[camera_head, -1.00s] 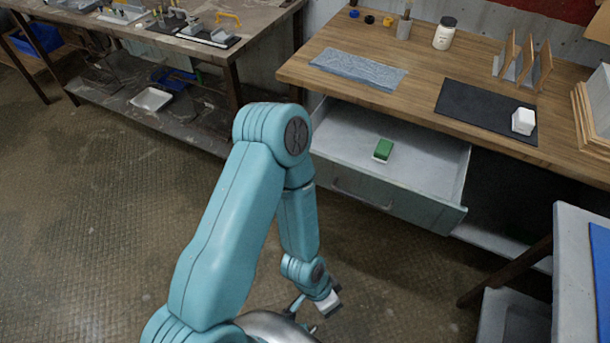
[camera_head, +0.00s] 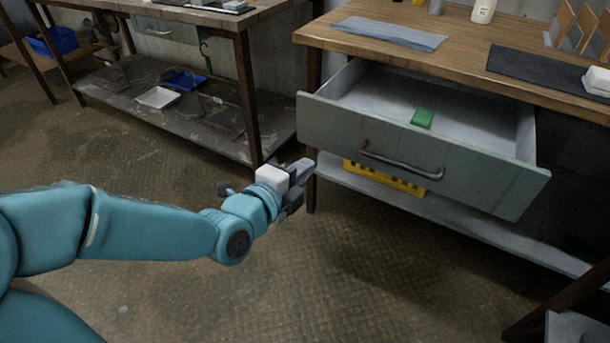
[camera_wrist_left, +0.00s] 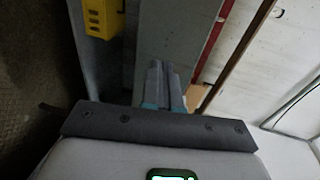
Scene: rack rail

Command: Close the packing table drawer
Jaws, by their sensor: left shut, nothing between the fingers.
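The packing table drawer (camera_head: 455,178) is pulled out below the wooden tabletop. Its grey-green front has a curved metal handle (camera_head: 402,162). A green block (camera_head: 422,118) lies inside on the pale drawer floor. My left gripper (camera_head: 304,168) is shut and empty, to the left of the drawer front and a little below its left end. In the left wrist view my shut fingers (camera_wrist_left: 160,85) point at a grey-green panel (camera_wrist_left: 172,35), which looks like the drawer front. Whether they touch it I cannot tell. My right gripper is not in view.
The packing table (camera_head: 470,60) carries a blue cloth (camera_head: 390,34), a black mat (camera_head: 540,75) and a white item (camera_head: 598,80). A yellow crate (camera_head: 383,178) sits on the shelf under the drawer. Another workbench (camera_head: 215,15) stands at the left. The floor in front is clear.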

